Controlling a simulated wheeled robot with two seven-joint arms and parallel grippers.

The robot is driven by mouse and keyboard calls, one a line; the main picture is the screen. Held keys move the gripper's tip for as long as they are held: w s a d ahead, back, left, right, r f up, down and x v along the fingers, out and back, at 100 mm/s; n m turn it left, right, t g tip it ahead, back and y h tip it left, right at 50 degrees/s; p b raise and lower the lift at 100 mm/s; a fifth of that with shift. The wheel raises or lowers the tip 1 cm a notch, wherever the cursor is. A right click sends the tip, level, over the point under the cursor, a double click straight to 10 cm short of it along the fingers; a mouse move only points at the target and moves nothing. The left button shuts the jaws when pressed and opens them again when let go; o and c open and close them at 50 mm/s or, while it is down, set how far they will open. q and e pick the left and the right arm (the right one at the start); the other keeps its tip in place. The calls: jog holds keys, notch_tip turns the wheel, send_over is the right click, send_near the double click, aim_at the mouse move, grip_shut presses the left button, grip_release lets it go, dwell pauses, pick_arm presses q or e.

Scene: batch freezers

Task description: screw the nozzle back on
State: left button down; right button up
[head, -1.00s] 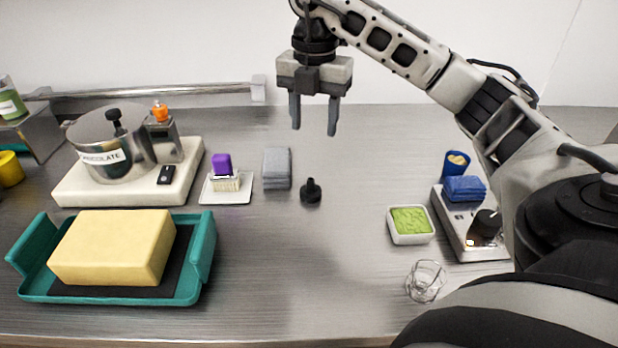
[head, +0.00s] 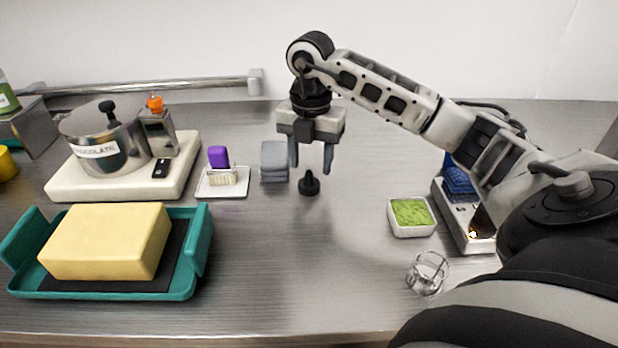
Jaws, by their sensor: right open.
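A small black nozzle-like piece (head: 309,186) stands upright on the steel counter, wide end down and narrow tip up. My right gripper (head: 311,168) points down with its two fingers apart, one on each side of the piece's tip in the picture. Nothing shows between the fingers, and I cannot tell how high they are above the counter. The chocolate machine (head: 60,187) stands at the left, with a labelled metal pot (head: 97,150) and a metal spout block (head: 159,135) with an orange top. My left gripper is out of view.
A purple-handled brush (head: 219,160) rests on a white dish. A teal tray (head: 190,275) holds a yellow block. A green-filled dish (head: 411,232) and a clear glass (head: 427,273) stand at right. The counter's middle front is clear.

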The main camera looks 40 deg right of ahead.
aim_at(309, 171)
notch_tip(309, 171, down, 4)
jog(key=shift+a+f+p, duration=0.15)
jog(key=shift+f+p, duration=0.05)
jog(key=shift+p, duration=0.1)
jog(key=c, duration=0.6)
